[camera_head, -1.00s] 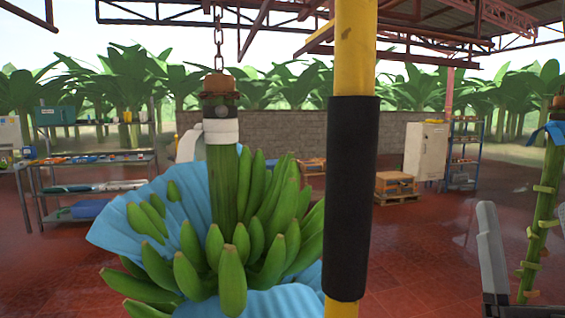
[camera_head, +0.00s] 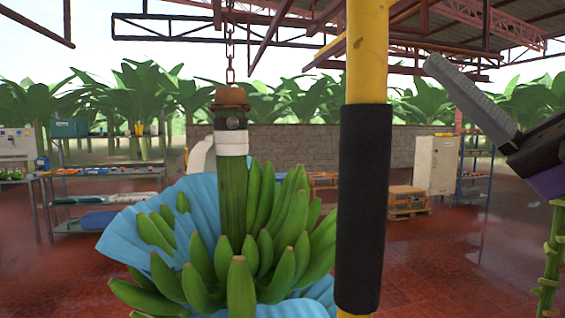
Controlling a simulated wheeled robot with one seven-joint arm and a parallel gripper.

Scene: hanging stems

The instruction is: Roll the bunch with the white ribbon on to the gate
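The bunch with the white ribbon (camera_head: 233,144) hangs from a chain (camera_head: 230,50) left of centre. Its green bananas (camera_head: 270,235) point upward, and a blue cover (camera_head: 150,220) is folded down around them. The white ribbon is wrapped around the stem just below the brown cap. My gripper (camera_head: 470,100) shows at the right edge, well apart from this bunch, with a long grey finger pointing up and left. Only one finger is clear, so its opening cannot be judged. I cannot make out which part is the gate.
A yellow post (camera_head: 367,50) with a black sleeve (camera_head: 363,210) stands just right of the bunch. Another stem (camera_head: 550,265) hangs at the right edge, partly behind my gripper. Shelves (camera_head: 100,190), a white fridge (camera_head: 437,165) and crates (camera_head: 407,200) stand farther back on red floor.

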